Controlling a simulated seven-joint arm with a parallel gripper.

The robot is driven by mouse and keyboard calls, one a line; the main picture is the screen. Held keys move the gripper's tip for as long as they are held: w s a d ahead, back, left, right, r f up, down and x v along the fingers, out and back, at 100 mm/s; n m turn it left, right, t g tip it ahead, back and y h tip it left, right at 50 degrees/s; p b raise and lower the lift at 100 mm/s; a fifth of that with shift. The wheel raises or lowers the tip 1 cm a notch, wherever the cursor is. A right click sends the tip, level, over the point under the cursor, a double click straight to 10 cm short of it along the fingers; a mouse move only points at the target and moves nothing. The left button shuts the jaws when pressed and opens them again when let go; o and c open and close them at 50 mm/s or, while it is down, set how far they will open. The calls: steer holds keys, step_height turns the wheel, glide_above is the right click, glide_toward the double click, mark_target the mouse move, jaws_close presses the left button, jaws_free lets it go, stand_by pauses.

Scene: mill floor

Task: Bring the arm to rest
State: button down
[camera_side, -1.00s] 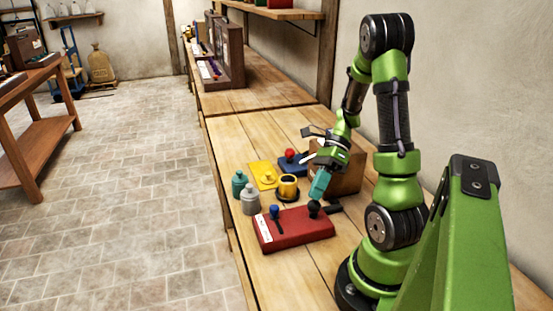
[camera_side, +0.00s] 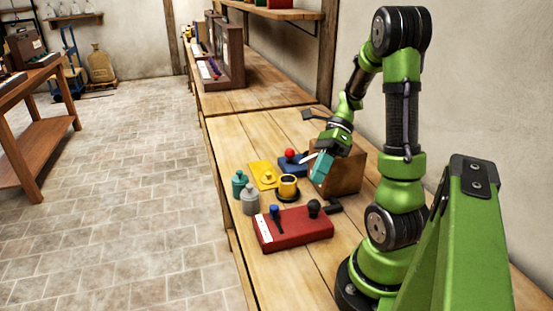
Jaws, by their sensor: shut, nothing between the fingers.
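My gripper (camera_side: 319,172) hangs over the wooden bench, with teal fingers shut and nothing between them. It is in front of a brown wooden box (camera_side: 346,177), above and behind the red block (camera_side: 293,230). The red block carries a blue knob (camera_side: 274,212) and a black knob (camera_side: 314,208), and has a white label strip on its left end. The fingertips are apart from the black knob. My green and black arm rises from its base at the right of the bench.
A yellow and black cup-like piece (camera_side: 288,187), a yellow plate (camera_side: 262,175), a blue base with a red ball knob (camera_side: 290,155), a teal bottle (camera_side: 239,184) and a grey bottle (camera_side: 249,201) stand left of my gripper. The bench's front left (camera_side: 262,270) is clear.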

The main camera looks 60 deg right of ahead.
steer(key=n, duration=0.1)
steer(key=f+n+h, duration=0.1)
steer(key=n, duration=0.1)
steer(key=shift+s+d+f+n+h, duration=0.2)
steer(key=shift+s+f+n+h, duration=0.05)
steer(key=shift+n+h, duration=0.05)
steer(key=n+h, duration=0.1)
steer(key=n, duration=0.1)
steer(key=w+a+n+h, duration=0.1)
steer(key=n, duration=0.1)
steer(key=w+a+r+n+h, duration=0.1)
steer(key=n, duration=0.1)
steer(key=shift+a+r, duration=0.1)
steer(key=shift+a, duration=0.05)
steer(key=w+a+r+n+t+h, duration=0.1)
steer(key=a+r+n+t, duration=0.2)
steer(key=a+r+n, duration=0.2)
steer(key=w+a+r+n+t+h, duration=0.1)
steer(key=a+r+n, duration=0.4)
steer(key=a+n, duration=0.5)
steer(key=shift+w+a+r+t, duration=0.25)
steer(key=shift+w+a+t, duration=0.2)
steer(key=shift+t, duration=0.45)
